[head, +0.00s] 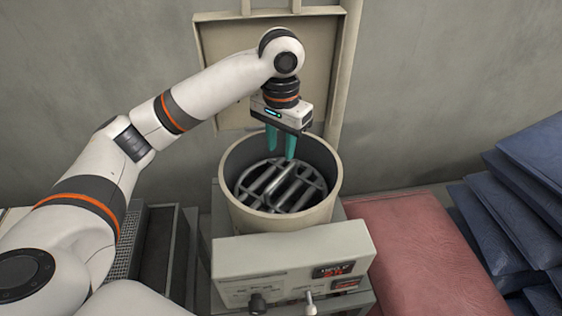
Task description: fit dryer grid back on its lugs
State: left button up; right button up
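The dryer grid (281,187) is a round dark metal grate with several bars. It lies inside the cream cylindrical dryer drum (240,213), below the rim. I cannot make out the lugs, nor whether the grid rests on them. My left gripper (282,154) points down over the back part of the drum, with its teal fingertips above the grid and apart from each other. Nothing shows between its fingers. My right gripper is not in view.
The raised square lid (228,62) stands behind the drum. A control box (262,262) with knobs is in front. A red sack (420,255) lies to the right, with stacked blue sacks (535,160) beyond. A dark trough (160,250) is at left.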

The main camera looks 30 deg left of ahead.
pick_arm(q)
notch_tip(320, 180, up, 2)
dwell(0.9)
jog(key=shift+c, duration=0.3)
dwell(0.3)
